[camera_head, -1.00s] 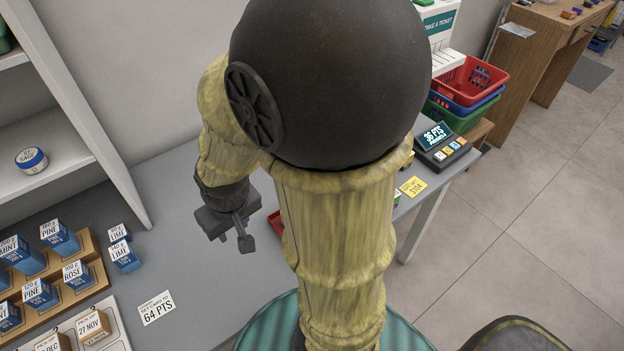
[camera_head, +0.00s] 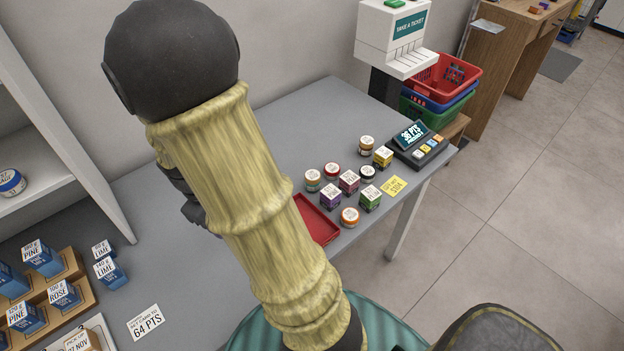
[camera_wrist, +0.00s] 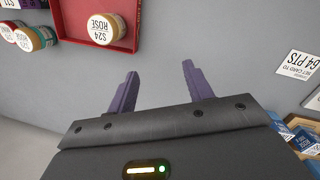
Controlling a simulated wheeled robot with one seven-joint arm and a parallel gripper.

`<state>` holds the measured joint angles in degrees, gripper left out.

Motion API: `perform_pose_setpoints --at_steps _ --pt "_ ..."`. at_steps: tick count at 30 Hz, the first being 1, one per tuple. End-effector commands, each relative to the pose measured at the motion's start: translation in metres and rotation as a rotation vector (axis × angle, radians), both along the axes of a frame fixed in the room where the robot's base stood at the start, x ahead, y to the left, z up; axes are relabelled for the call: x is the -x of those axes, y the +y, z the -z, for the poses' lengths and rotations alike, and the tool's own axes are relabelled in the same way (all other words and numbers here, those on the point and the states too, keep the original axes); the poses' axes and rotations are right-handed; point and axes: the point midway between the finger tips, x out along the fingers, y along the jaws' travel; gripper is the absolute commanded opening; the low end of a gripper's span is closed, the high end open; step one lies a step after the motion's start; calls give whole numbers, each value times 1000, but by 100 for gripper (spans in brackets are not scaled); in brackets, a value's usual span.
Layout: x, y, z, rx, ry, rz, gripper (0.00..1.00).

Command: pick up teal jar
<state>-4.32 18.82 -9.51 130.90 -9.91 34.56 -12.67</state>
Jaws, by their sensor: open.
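A jar with a cream lid marked S24 ROSE (camera_wrist: 103,28) lies in the red tray (camera_wrist: 128,42). My gripper (camera_wrist: 160,88) is open and empty above the bare grey counter, apart from the tray and jars. In the head view, my arm hides most of the gripper and part of the red tray (camera_head: 315,218).
A card terminal (camera_head: 418,145) is at the counter's right end. Blue boxes (camera_head: 42,258) stand on a wooden rack at the left. Counter around the price card (camera_head: 145,322) is clear.

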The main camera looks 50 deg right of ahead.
Motion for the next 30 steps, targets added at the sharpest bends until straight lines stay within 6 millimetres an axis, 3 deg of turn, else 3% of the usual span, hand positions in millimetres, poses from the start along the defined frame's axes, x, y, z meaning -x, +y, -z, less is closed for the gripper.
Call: perform_pose_setpoints --at_steps 9,18,24,30 --pt "-37 -72 29 221 391 -267 51" --pt "-68 -134 34 454 790 -476 51" --pt "-81 -150 30 537 931 -533 51" --pt "-82 -151 30 542 942 -538 51"
